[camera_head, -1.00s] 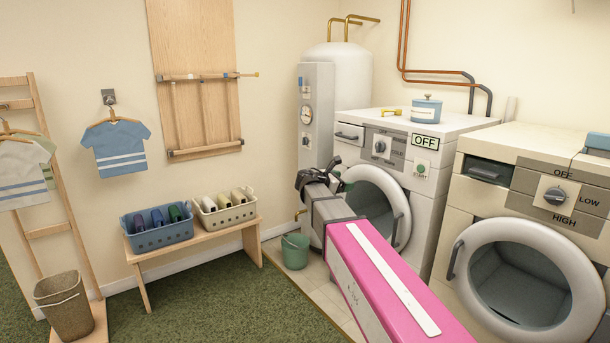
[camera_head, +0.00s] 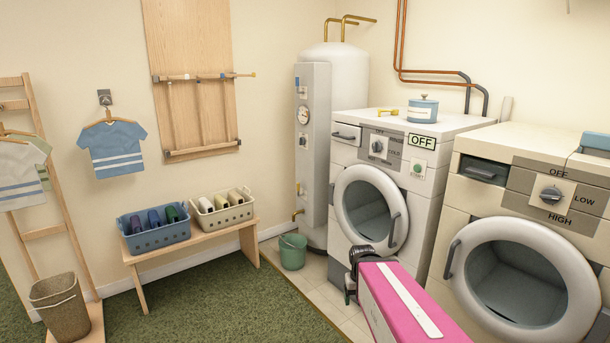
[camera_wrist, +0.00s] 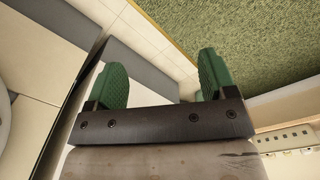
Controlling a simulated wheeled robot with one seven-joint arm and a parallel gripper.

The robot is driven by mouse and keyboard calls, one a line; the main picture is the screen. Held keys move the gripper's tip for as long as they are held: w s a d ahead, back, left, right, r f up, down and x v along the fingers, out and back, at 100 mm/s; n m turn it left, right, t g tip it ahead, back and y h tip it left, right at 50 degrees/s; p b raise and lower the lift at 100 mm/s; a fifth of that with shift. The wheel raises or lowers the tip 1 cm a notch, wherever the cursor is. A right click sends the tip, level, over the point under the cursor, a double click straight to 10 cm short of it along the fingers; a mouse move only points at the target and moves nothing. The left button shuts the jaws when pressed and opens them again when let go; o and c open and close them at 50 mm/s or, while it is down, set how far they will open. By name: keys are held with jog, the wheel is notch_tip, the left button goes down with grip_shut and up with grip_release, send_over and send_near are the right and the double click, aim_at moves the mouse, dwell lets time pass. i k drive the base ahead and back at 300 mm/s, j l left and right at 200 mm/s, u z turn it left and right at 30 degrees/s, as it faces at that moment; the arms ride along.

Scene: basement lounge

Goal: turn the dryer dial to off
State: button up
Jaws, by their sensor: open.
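The dryer (camera_head: 462,200) is the cream machine at the right, with its round door shut. Its dial (camera_head: 551,195) is a grey knob on a pale plate, with OFF above, LOW to the right and HIGH below. I cannot tell for sure which label the knob points to. My gripper (camera_head: 350,285) is low in front of the washer, left of the dryer and well below the dial, partly hidden by my pink arm. In the wrist view my gripper (camera_wrist: 160,80) has its green fingers apart with nothing between them.
The white washer (camera_head: 345,215), with its own dial (camera_head: 378,146) and an OFF sign, stands left of the dryer. A green bucket (camera_head: 293,251) is on the tiles. A bench (camera_head: 190,248) with two baskets stands at the left. The green carpet (camera_head: 220,305) is clear in front.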

aim_at(550, 196)
jog(key=z, duration=1.7)
